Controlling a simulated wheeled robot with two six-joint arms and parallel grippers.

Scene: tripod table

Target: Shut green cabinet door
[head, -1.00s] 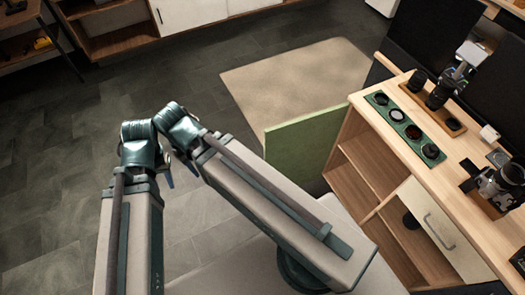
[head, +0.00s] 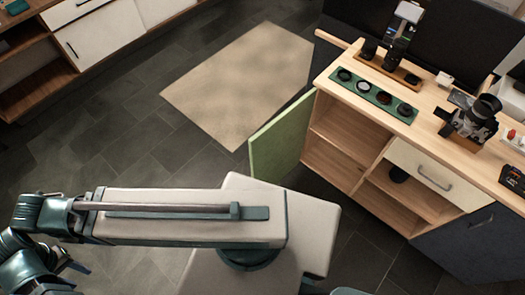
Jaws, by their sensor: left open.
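The green cabinet door (head: 281,139) stands swung open at the left end of the wooden cabinet (head: 345,140), its hinge edge at the cabinet's front left corner. The shelves behind it are exposed. My left gripper (head: 70,268) is at the lower left of the head view, partly hidden by the arm's wrist; its dark fingertips show, open and empty. It is well apart from the door, with my left arm reaching across the lower left. My right gripper is out of view.
On the cabinet top stand a green tray of lenses (head: 372,95), a camera (head: 470,118) and other small items. A white drawer (head: 425,172) and a dark door (head: 470,240) are on its front. A beige rug (head: 240,85) and open dark floor lie left of the door.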

